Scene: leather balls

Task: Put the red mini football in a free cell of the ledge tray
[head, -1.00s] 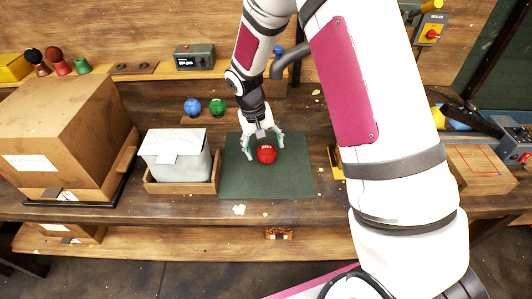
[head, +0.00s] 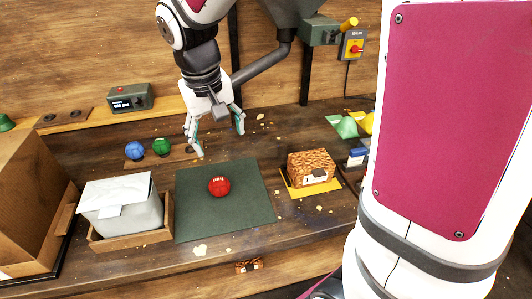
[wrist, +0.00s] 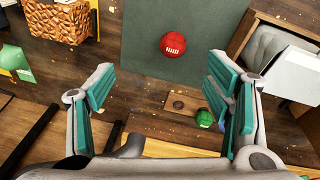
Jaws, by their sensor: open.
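The red mini football (head: 219,186) lies on the dark green mat (head: 245,218); it also shows in the wrist view (wrist: 173,44). My gripper (head: 219,142) is open and empty, above and behind the ball and clear of it. A low wooden tray (wrist: 180,104) at the back of the bench holds a blue ball (head: 135,150) and a green ball (head: 161,147). The wrist view shows an empty round cell beside the green ball. In the head view a finger partly hides that end.
A grey bin with a white lid (head: 122,208) stands left of the mat. A wicker-patterned block (head: 311,167) sits right of it. A large cardboard box (head: 30,205) is far left. The rear ledge carries a green device (head: 130,99) and a board with two dark recesses (head: 62,117).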

